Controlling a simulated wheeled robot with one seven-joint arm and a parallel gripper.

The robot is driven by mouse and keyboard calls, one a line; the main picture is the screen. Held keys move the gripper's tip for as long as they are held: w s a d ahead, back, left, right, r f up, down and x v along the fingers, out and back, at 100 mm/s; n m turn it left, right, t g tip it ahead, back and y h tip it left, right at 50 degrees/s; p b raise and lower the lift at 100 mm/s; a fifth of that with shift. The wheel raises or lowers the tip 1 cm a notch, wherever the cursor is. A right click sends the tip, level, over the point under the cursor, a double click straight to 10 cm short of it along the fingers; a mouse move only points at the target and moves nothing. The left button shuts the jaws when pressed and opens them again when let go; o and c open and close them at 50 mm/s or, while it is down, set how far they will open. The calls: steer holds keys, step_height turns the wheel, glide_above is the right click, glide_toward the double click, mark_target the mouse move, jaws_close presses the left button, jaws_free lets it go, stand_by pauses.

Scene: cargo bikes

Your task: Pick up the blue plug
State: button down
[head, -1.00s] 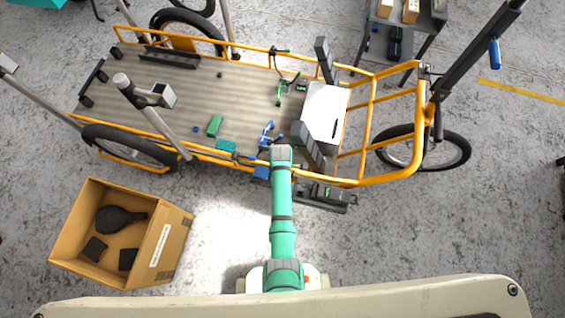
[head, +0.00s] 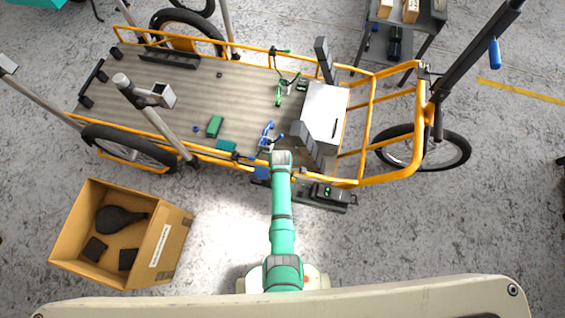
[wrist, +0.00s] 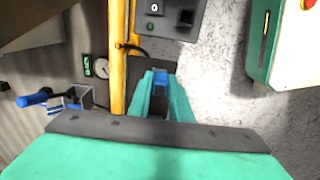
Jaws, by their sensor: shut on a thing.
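The blue plug (wrist: 160,86) shows in the wrist view as a small blue piece between the fingertips of my gripper (wrist: 160,82). The teal fingers are closed on its two sides, and the fingers and a dark part around it hide most of its shape. In the head view my arm covers much of the gripper; a blue patch (head: 261,173) shows just left of the arm's end, beside the bike's near rail, and I cannot tell if it is the plug.
An orange cargo bike (head: 372,135) stands ahead, with its yellow rail (wrist: 117,60) close left of my gripper. A dark box with sockets (wrist: 170,17) lies just beyond the fingers. A blue-handled tool (wrist: 38,98) is at left. A cardboard box (head: 172,252) stands on the floor.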

steer(key=shift+s, duration=0.1)
steer(key=shift+r, duration=0.55)
steer(key=s+r, duration=1.4)
steer(key=r, duration=0.2)
steer(key=shift+a+r, duration=0.15)
steer(key=shift+a, duration=0.2)
stand_by(0.3)
steer(key=shift+w, duration=0.15)
stand_by(0.6)
